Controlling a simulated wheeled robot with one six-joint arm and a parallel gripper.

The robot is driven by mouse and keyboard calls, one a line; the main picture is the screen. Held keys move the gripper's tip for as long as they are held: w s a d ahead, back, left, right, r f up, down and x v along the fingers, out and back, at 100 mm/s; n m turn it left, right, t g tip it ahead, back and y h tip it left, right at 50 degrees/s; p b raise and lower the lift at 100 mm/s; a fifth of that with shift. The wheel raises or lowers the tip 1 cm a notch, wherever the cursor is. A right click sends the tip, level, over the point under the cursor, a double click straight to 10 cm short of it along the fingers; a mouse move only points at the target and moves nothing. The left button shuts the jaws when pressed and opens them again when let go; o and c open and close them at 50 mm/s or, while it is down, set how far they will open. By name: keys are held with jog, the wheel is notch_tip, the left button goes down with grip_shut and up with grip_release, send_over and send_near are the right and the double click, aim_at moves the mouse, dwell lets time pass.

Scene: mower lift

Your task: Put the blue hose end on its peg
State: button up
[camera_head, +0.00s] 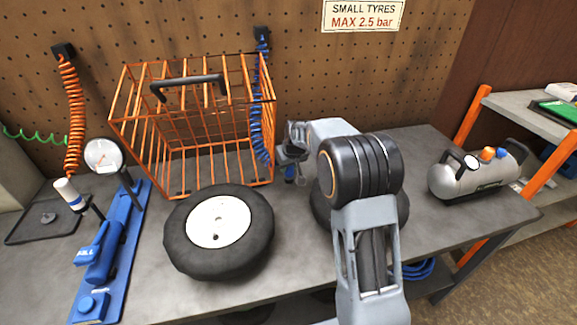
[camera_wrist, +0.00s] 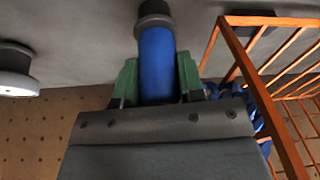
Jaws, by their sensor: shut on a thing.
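My gripper (camera_head: 289,154) is just right of the orange wire cage, above the bench. In the wrist view its green fingertips (camera_wrist: 157,78) are shut on the blue hose end (camera_wrist: 157,55), one on each side. The hose end is a blue cylinder with a dark grey collar and tip pointing away from the gripper. In the head view a small bit of blue hose end (camera_head: 290,173) shows below the gripper. The coiled blue hose (camera_head: 257,120) hangs from a black and blue holder (camera_head: 262,38) on the pegboard. I cannot make out which peg is the blue hose's.
The orange cage (camera_head: 190,125) stands close left of my gripper, its bars near the coil. A tyre (camera_head: 177,238) lies in front; another (camera_head: 318,205) is partly behind my arm. A silver tank (camera_head: 478,172) stands right. A blue tool with gauge (camera_head: 103,250) lies left.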

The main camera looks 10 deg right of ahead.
jog(key=shift+f, duration=0.1)
jog(key=shift+f, duration=0.15)
jog(key=o, duration=1.1)
jog(key=shift+r, duration=0.4)
jog(key=a+v, duration=0.1)
jog(key=v, duration=1)
jog(key=s+f, duration=0.1)
jog(key=s, duration=0.8)
jog(key=s+f+m+g, duration=0.1)
jog(key=s+f, duration=0.1)
jog(key=s, duration=0.7)
jog(key=s+f+m, duration=0.1)
jog(key=s, duration=0.8)
jog(key=shift+a+f+g+h, duration=0.1)
jog(key=shift+f+g+h, duration=0.1)
jog(key=shift+g+h, duration=0.15)
